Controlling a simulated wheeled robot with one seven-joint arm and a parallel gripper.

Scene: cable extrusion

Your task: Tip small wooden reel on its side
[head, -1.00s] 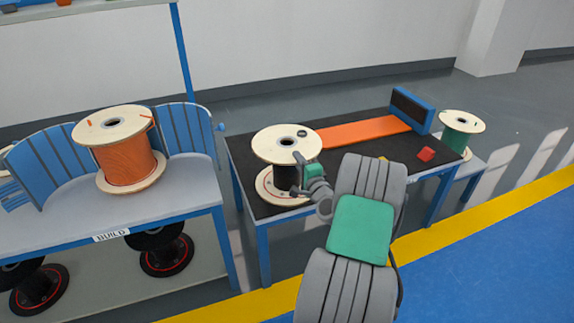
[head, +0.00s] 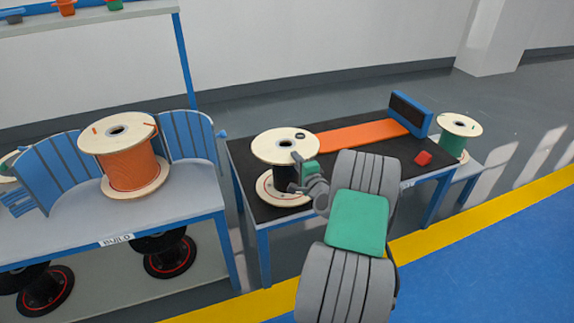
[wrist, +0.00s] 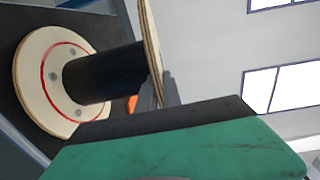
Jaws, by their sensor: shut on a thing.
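The small wooden reel (head: 285,146) stands upright on the black-topped table in the head view. It has pale round flanges and a black core; a red ring marks its lower flange. My gripper (head: 298,160) is at the right front edge of its upper flange and is shut on that rim. In the wrist view the reel (wrist: 100,74) shows sideways, with the lower flange at left and the upper flange edge-on beside my grey finger (wrist: 169,90). The exact grip contact is mostly hidden by the green gripper body.
An orange strip (head: 362,134) runs behind the reel to a blue-framed block (head: 410,114). A reel of orange cable (head: 130,165) stands on the BUILD bench at left, and a green one (head: 455,140) stands at far right.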

